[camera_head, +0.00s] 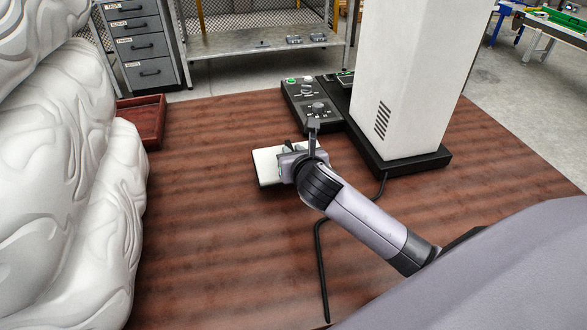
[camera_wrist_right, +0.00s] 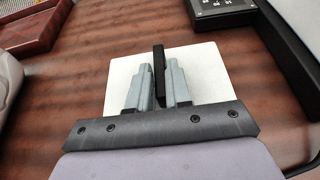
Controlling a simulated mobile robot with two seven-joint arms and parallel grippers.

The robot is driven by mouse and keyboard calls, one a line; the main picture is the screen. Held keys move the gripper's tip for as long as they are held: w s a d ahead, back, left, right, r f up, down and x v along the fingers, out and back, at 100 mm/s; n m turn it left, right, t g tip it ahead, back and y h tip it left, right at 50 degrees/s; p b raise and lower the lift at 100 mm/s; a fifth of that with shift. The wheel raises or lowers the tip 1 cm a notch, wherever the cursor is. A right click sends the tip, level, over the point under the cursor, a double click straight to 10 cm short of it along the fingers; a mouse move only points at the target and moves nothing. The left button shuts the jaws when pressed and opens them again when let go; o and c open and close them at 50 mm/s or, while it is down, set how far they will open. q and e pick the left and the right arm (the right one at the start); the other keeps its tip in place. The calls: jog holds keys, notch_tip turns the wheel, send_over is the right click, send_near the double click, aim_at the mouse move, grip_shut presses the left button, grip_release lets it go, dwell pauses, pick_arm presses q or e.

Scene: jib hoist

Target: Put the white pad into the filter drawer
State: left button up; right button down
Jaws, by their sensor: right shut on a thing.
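The white pad (camera_head: 267,167) is a flat, pale square at the middle of the brown table. My right gripper (camera_head: 290,150) is over it, and part of the pad is hidden behind the gripper. In the right wrist view, the two grey fingers (camera_wrist_right: 160,85) are on either side of a thin black upright piece (camera_wrist_right: 159,62) that stands on the white pad (camera_wrist_right: 207,68). I cannot tell whether the pad touches the table. I cannot pick out the filter drawer for sure. My left gripper is not in view.
A dark red open tray (camera_head: 143,118) lies at the table's left edge, beside a white, folded-looking mass (camera_head: 70,200). A control box (camera_head: 312,104) and a white column (camera_head: 415,80) on a black base stand behind right. A black cable (camera_head: 319,260) crosses the table.

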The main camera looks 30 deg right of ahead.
notch_tip(320, 180, down, 4)
jog(key=shift+b, duration=0.45)
jog(key=c, duration=1.1)
grip_release()
jog(key=shift+f, duration=0.1)
jog(key=shift+o, duration=0.2)
